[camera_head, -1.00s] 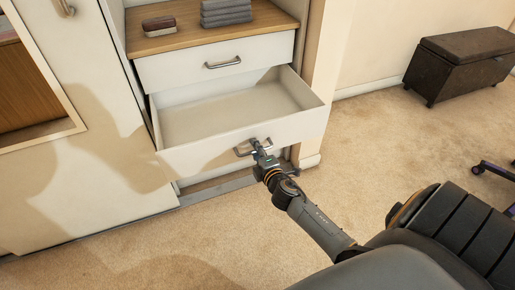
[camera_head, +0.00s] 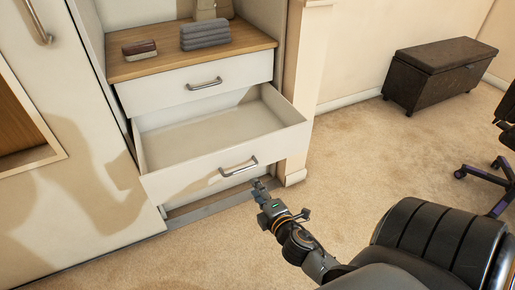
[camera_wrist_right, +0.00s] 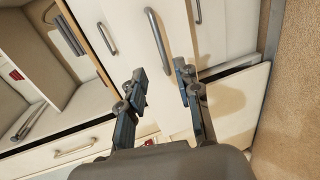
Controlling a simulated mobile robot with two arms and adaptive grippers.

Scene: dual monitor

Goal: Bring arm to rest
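My right gripper (camera_head: 262,190) is in front of the open drawer (camera_head: 214,130), just below and right of its metal handle (camera_head: 239,166), and apart from it. In the right wrist view, the two fingers of this gripper (camera_wrist_right: 160,82) stand apart with nothing between them. A drawer handle (camera_wrist_right: 158,40) shows beyond the fingertips in that view. The drawer is pulled out and looks empty inside. My left gripper is not in view.
A closed drawer (camera_head: 170,92) sits above the open one. Folded grey towels (camera_head: 205,35) lie on the wooden top (camera_head: 235,40). A dark storage bench (camera_head: 435,75) and a wheeled chair (camera_head: 500,170) stand to the right. Carpet (camera_head: 350,145) between them is clear.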

